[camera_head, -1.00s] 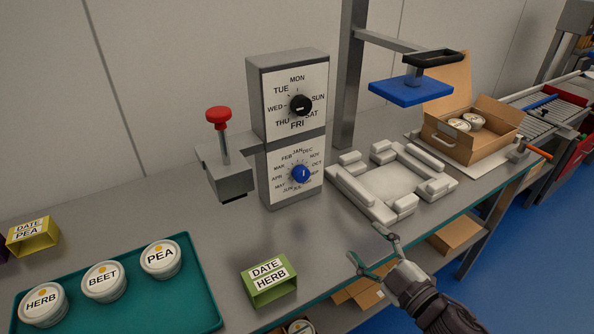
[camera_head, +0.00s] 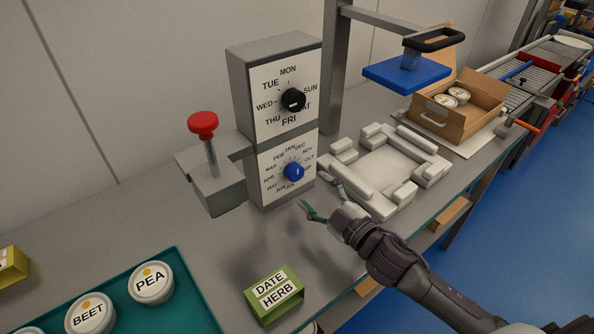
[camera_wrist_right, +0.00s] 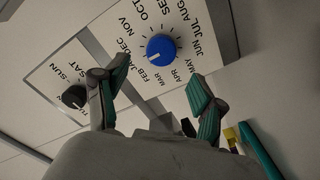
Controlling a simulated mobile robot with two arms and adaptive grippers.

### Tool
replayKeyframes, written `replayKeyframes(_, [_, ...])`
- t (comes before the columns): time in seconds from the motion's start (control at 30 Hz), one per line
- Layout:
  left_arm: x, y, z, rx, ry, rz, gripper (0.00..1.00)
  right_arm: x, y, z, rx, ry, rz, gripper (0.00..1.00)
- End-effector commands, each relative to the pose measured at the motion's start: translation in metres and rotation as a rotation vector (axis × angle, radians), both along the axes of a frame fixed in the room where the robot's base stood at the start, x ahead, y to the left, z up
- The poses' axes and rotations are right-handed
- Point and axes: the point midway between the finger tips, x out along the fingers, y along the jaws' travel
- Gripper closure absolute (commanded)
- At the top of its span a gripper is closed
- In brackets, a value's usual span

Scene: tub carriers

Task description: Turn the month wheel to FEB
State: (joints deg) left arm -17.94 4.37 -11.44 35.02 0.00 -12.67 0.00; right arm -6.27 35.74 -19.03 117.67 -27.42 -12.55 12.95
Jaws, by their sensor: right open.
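The month wheel is a blue knob (camera_head: 294,172) on the lower white dial plate of a grey box. In the right wrist view the blue knob (camera_wrist_right: 161,48) lies ahead, framed between my fingertips. Its white mark points to the lower left there, toward the JAN and FEB side; the exact month is hard to read. My right gripper (camera_head: 314,191) is open and empty, in front of and slightly below the knob, apart from it. Both its fingers show in the right wrist view (camera_wrist_right: 158,80). My left gripper is out of view.
A black day knob (camera_head: 293,100) sits above on the same box. A red-topped stamp lever (camera_head: 203,125) stands to its left. A green DATE HERB block (camera_head: 273,295) lies in front, a teal tray (camera_head: 190,310) at left, a white fixture (camera_head: 385,165) to the right.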

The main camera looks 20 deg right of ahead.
Motion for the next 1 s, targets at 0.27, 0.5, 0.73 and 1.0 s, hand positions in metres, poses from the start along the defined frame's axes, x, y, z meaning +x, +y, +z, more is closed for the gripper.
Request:
replayKeyframes(0.27, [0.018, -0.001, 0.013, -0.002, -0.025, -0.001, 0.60, 0.049, 0.018, 0.002, 0.000, -0.002, 0.000, 0.31])
replayKeyframes(0.5, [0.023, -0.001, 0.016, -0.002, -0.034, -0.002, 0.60, 0.064, 0.024, 0.000, -0.001, 0.000, 0.001, 0.31])
replayKeyframes(0.73, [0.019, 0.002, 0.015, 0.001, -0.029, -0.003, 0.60, 0.064, 0.024, 0.000, -0.001, 0.000, 0.001, 0.31])
replayKeyframes(1.0, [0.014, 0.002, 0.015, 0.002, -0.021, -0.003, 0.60, 0.064, 0.024, 0.000, -0.001, 0.000, 0.001, 0.71])
